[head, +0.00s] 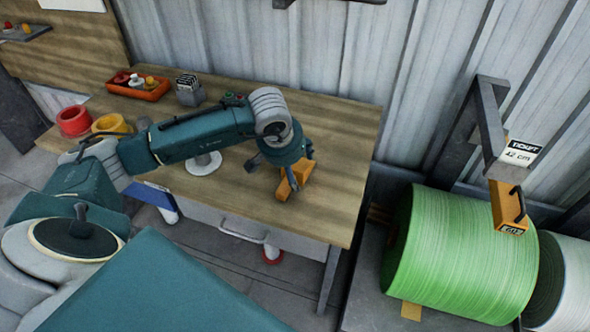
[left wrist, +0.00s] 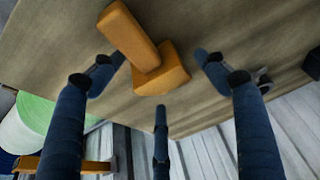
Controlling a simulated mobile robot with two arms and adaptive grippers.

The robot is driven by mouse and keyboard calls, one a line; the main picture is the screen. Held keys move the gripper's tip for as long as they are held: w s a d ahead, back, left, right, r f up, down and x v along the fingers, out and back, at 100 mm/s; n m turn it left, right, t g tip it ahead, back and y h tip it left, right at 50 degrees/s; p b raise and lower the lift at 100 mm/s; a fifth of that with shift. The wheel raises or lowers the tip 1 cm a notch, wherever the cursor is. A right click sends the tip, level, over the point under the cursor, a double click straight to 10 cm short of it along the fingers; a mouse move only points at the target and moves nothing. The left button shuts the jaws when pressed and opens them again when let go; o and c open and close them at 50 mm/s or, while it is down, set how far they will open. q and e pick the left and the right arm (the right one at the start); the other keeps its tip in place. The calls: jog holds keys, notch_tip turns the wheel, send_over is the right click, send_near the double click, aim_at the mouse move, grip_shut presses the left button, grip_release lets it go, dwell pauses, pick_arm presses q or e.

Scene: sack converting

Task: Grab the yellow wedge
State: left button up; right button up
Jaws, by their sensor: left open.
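The yellow wedge (head: 288,187) is orange-yellow and lies on the wooden table near its front edge. In the left wrist view it shows as a long block (left wrist: 127,34) against a shorter block (left wrist: 164,74); I cannot tell whether these are one piece or two. My left gripper (head: 285,172) is right over it, fingers pointing down. In the left wrist view the left gripper's fingers (left wrist: 160,78) are spread around the shorter block with gaps on the sides. Nothing is held. In the head view the fingers partly hide the wedge. My right gripper is out of view.
The table (head: 335,130) holds an orange tray (head: 140,88) of small items, a dark card holder (head: 189,92), a red roll (head: 73,120) and a yellow roll (head: 110,124) at the left. A large green roll (head: 460,255) stands right of the table, with a yellow block (head: 411,311) at its base.

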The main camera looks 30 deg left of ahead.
pick_arm(q)
jog(key=shift+x, duration=0.75)
jog(key=c, duration=1.4)
jog(key=shift+r, duration=0.1)
